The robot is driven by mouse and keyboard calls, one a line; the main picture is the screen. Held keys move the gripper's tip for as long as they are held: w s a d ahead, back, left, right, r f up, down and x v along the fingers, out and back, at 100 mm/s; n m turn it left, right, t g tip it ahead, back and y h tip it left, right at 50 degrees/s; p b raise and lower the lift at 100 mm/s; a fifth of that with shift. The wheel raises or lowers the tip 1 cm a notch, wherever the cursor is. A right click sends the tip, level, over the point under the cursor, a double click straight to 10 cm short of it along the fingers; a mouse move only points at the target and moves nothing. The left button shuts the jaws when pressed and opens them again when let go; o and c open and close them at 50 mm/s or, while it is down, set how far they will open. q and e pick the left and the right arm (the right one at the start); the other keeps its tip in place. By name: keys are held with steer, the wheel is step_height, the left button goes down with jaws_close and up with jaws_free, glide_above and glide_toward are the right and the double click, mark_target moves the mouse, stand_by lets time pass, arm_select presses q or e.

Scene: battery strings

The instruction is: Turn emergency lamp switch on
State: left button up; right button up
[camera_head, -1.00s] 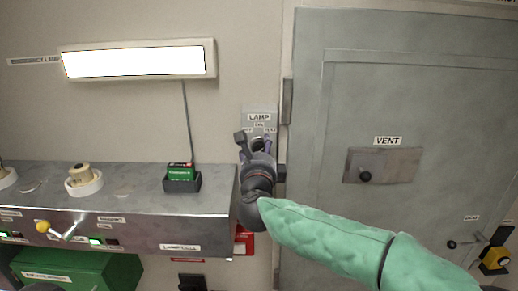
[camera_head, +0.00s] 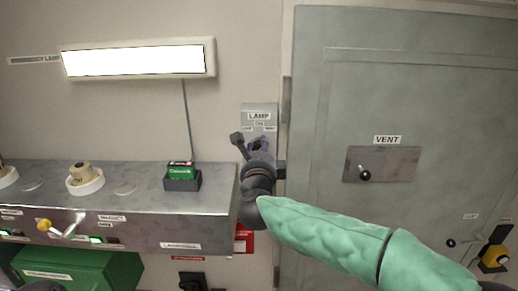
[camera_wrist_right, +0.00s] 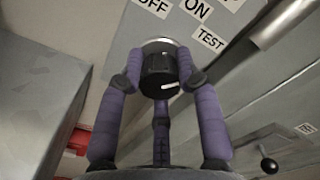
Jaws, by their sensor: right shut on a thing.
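The emergency lamp (camera_head: 135,62) on the wall at upper left glows bright white. Its switch plate, labelled LAMP (camera_head: 259,110), is beside the door. In the right wrist view the switch knob (camera_wrist_right: 158,68) is round and black, with a white mark at its lower right edge. OFF, ON and TEST labels (camera_wrist_right: 198,10) stand beyond it. My right gripper (camera_head: 260,145) is at the plate, its purple fingers shut around the knob, as the wrist view also shows (camera_wrist_right: 160,80). In the head view the gripper hides the knob.
A metal console (camera_head: 135,215) with switches and a green battery in a black holder (camera_head: 182,178) is at left. A grey door (camera_head: 440,110) with a VENT panel (camera_head: 400,165) fills the right.

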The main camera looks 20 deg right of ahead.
steer(key=n+p, duration=0.1)
steer(key=n, duration=0.3)
steer(key=shift+r+n+p, duration=0.1)
steer(key=shift+n+p, duration=0.8)
steer(key=shift+n, duration=0.7)
steer(key=o, duration=1.1)
steer(key=shift+o, duration=0.2)
steer(key=v, duration=1.2)
